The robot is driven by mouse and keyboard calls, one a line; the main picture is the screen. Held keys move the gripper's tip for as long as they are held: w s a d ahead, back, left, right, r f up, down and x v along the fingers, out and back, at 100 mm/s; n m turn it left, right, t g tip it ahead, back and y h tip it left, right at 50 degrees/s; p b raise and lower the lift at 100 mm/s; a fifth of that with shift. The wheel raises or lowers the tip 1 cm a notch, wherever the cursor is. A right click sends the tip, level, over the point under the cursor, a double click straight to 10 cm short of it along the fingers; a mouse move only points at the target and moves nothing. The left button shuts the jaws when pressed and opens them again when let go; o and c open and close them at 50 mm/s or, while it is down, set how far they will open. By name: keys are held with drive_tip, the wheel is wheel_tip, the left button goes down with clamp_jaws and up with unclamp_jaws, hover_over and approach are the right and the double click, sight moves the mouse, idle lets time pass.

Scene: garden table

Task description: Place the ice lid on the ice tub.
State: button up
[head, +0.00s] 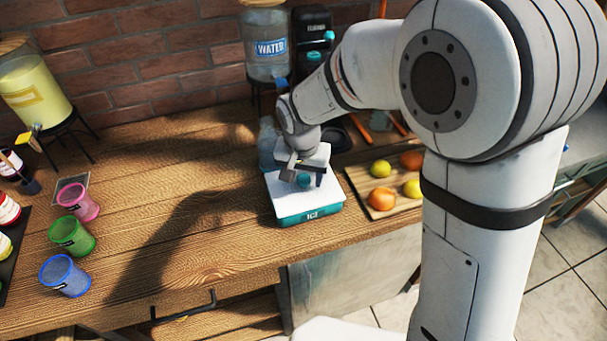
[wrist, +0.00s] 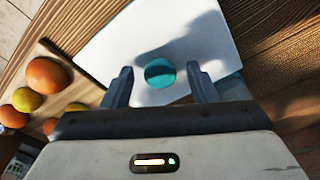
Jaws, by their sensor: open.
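The ice tub (head: 312,216) is a teal box marked ICE, standing on the wooden table near its front edge. The white ice lid (head: 280,192) lies on top of it and looks flat. A thin teal strip shows at one edge of the lid in the wrist view. The lid's round teal knob (wrist: 160,73) shows there between my fingers. My gripper (head: 303,178) is over the lid, open, with one finger on each side of the knob and a gap to both. My gripper hides part of the lid in the head view.
A wooden board (head: 379,208) with several fruits lies close right of the tub. A water dispenser (head: 267,45) stands behind. Pink, green and blue cups (head: 66,277) and a yellow drink dispenser (head: 35,92) are at the left. The table between cups and tub is clear.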

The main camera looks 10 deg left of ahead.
sight(302, 192)
drive_tip(key=shift+r+p, duration=0.3)
drive_tip(key=shift+r, duration=0.2)
wheel_tip(302, 192, up, 12)
drive_tip(key=s+b, duration=0.1)
drive_tip(key=s, duration=0.1)
drive_tip(key=s+d+r+t, duration=0.1)
drive_tip(key=s+d+r, duration=0.15)
drive_tip(key=d, duration=1.55)
drive_tip(key=s+d+f+t, duration=0.1)
drive_tip(key=s+d+f, duration=0.2)
drive_tip(key=s+d, duration=0.6)
